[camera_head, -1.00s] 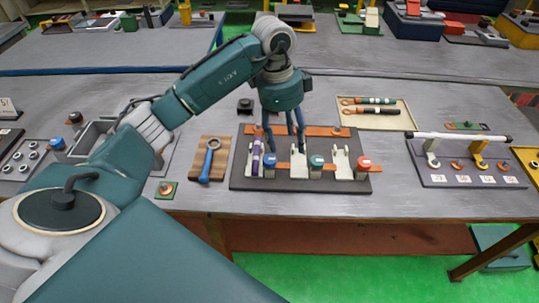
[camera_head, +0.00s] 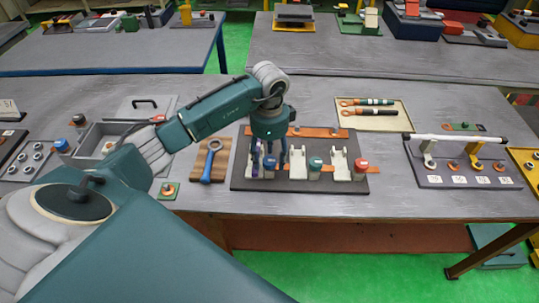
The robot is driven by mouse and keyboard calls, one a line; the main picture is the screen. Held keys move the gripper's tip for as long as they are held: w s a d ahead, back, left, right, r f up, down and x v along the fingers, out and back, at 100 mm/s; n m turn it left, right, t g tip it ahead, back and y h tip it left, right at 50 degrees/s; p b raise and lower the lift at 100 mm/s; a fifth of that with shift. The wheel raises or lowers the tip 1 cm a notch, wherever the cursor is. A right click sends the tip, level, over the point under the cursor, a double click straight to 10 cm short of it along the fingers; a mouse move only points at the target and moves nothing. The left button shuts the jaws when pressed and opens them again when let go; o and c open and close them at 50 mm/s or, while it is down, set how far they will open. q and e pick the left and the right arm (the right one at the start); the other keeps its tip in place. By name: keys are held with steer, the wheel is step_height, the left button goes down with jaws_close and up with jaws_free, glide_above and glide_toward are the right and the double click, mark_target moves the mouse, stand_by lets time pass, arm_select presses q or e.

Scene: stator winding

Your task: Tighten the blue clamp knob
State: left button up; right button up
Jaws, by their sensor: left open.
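The blue clamp knob (camera_head: 270,163) stands on the dark fixture board (camera_head: 310,185), at the front of the left clamp. My left gripper (camera_head: 269,158) points straight down over this left clamp. Its two fingers are spread, one on each side of the blue knob in the picture. I cannot tell whether they touch it. A purple piece by the left clamp is partly hidden by a finger. A teal knob (camera_head: 315,164) and a red knob (camera_head: 361,165) stand to the right, beside white clamps (camera_head: 298,160). My right gripper is not in view.
A blue wrench (camera_head: 210,160) lies on a wooden board to the left. A tray (camera_head: 395,123) with two orange-ended tools lies behind right. A rack with a white bar (camera_head: 455,138) stands at the right. Grey table is clear in front of the fixture.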

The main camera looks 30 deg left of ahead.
arm_select(q)
steer(key=shift+c, duration=0.3)
steer(key=c, duration=1.1)
